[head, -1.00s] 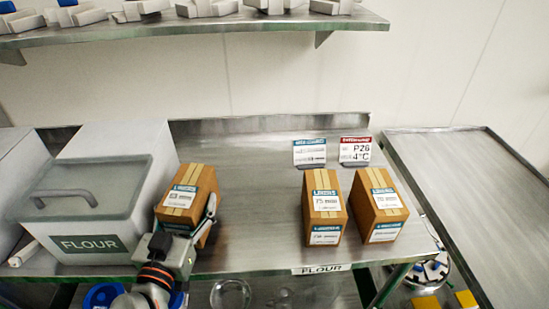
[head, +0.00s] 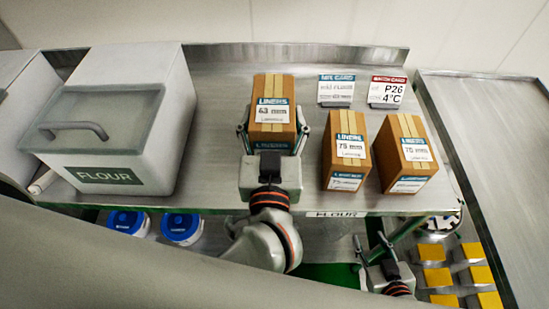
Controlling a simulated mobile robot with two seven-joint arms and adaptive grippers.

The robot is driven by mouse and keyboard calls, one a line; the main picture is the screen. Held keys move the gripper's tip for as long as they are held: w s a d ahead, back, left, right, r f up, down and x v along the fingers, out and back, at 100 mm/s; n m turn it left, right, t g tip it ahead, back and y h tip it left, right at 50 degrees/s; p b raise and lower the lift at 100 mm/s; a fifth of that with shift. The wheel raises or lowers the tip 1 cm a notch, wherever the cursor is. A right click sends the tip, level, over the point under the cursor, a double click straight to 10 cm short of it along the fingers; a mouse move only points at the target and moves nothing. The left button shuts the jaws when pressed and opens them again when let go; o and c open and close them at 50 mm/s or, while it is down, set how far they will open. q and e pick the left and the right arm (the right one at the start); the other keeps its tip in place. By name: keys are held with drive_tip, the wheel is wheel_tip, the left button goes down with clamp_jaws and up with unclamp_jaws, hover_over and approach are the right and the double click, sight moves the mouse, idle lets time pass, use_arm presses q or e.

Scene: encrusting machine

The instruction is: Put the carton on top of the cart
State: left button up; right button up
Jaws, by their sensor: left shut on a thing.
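The carton (head: 271,101), brown with tan tape and a "LINERS 63 mm" label, is in the middle of the head view over the steel bench. My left gripper (head: 274,140) is shut on it, one finger at each side. The gripper hides the carton's lower part, so I cannot tell whether it touches the bench. My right gripper (head: 372,243) is empty, fingers apart, low in front of the bench edge. A flat, bare steel top with a raised rim (head: 500,120) lies to the right; it may be the cart.
Two similar cartons stand right of the held one, a nearer one (head: 345,150) and another (head: 406,153). Two cards (head: 337,90) stand behind them. A flour bin (head: 120,115) fills the bench's left. Yellow blocks (head: 435,277) and blue-lidded tubs (head: 182,227) sit lower down.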

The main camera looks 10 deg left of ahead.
use_arm(q)
drive_tip(key=shift+d+r, duration=0.1)
drive_tip(key=shift+r, duration=0.1)
wheel_tip(320, 180, down, 6)
drive_tip(key=shift+r+b, duration=0.15)
drive_tip(key=shift+b, duration=0.75)
wheel_tip(320, 180, down, 2)
drive_tip(key=shift+f, duration=0.2)
drive_tip(key=shift+f+p, duration=0.35)
drive_tip(key=shift+f, duration=0.4)
drive_tip(key=shift+f, duration=0.1)
drive_tip(key=o, duration=1.4)
